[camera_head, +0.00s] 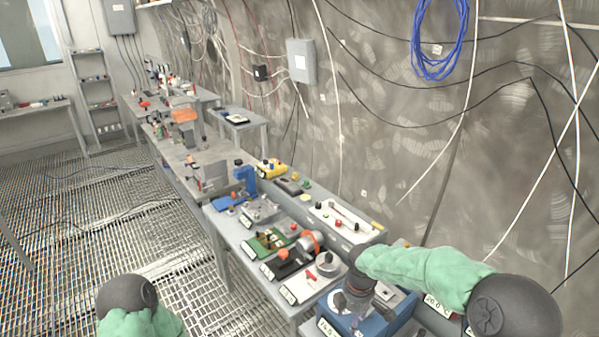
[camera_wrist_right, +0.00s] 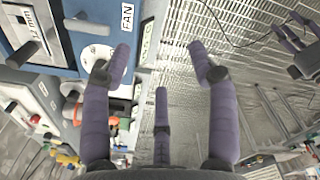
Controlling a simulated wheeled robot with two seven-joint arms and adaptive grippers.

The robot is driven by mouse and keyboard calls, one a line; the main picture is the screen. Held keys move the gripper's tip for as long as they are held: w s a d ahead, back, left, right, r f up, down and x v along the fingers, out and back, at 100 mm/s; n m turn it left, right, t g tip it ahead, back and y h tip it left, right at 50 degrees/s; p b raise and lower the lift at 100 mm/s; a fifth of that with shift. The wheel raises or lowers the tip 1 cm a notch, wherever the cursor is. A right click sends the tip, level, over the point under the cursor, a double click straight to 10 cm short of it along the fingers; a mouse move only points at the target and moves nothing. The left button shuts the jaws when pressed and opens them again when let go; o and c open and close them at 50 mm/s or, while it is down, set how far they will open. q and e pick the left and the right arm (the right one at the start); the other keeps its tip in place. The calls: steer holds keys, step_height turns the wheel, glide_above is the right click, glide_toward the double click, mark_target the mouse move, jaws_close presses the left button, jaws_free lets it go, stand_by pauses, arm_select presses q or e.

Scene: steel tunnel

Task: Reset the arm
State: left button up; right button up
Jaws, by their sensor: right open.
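My right arm comes in from the right in a green sleeve. Its dark gripper (camera_head: 360,288) hangs over a blue box (camera_head: 378,325) at the near end of the bench row. In the right wrist view the right gripper (camera_wrist_right: 160,58) has its purple fingers spread, with nothing between them. The blue box's panel (camera_wrist_right: 98,30) with a FAN label lies left of the fingers; I cannot tell whether they touch it. My left arm shows only as a dark joint and green sleeve at the bottom left. Another dark gripper, my left (camera_wrist_right: 300,58), shows small at the wrist view's right edge.
A bench (camera_head: 222,222) bears a green circuit board (camera_head: 270,241), a silver cylinder with an orange ring (camera_head: 309,241) and other devices. A wall with cables and a grey box (camera_head: 301,61) stands behind. The grated floor (camera_head: 80,215) at left is mostly clear.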

steer(key=s+a+f+m+y+b, duration=0.1)
steer(key=s+a+f+m+b, duration=0.15)
steer(key=f, duration=0.55)
steer(key=s+a+f+m+y+b, duration=0.1)
steer(key=s+f+m+b, duration=0.15)
steer(key=f, duration=0.55)
steer(key=s+a+f+m+y+b, duration=0.1)
steer(key=s+f+m+b, duration=0.2)
steer(key=f, duration=0.5)
arm_select(q)
step_height(320, 180, down, 13)
steer(key=b, duration=0.5)
steer(key=shift+w+f, duration=0.15)
steer(key=shift+w, duration=0.2)
arm_select(e)
steer(key=s+f+m, duration=1.1)
steer(key=s+f, duration=0.2)
steer(key=s, duration=0.1)
steer(key=shift+f+y, duration=0.3)
steer(key=shift+y, duration=0.1)
